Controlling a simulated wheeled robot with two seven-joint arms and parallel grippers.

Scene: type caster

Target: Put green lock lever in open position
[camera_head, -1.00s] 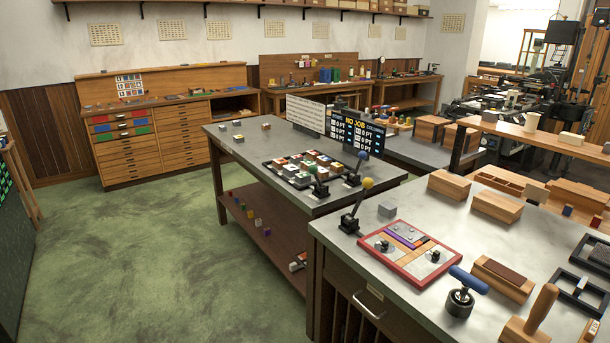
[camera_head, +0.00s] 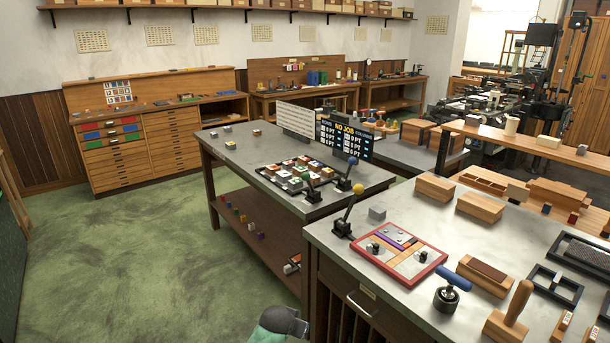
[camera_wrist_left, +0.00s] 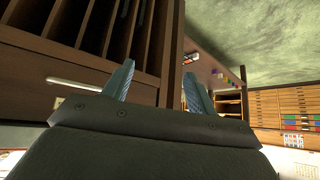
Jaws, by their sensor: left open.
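On the near table's left edge a black lever with a yellow knob (camera_head: 352,208) stands tilted up to the right. My left gripper (camera_wrist_left: 158,70) shows in the left wrist view, fingers apart and empty, before the wooden table's side. A teal and dark grey part of my arm shows at the bottom of the head view. My right gripper is not in view.
A red-framed tray (camera_head: 428,268) lies on the near table. A blue-handled tool (camera_head: 446,298), a wooden-handled stamp (camera_head: 516,305) and wooden boxes (camera_head: 481,207) stand around it. A drawer cabinet (camera_head: 180,148) is at the back left. The green floor (camera_head: 130,265) is open at left.

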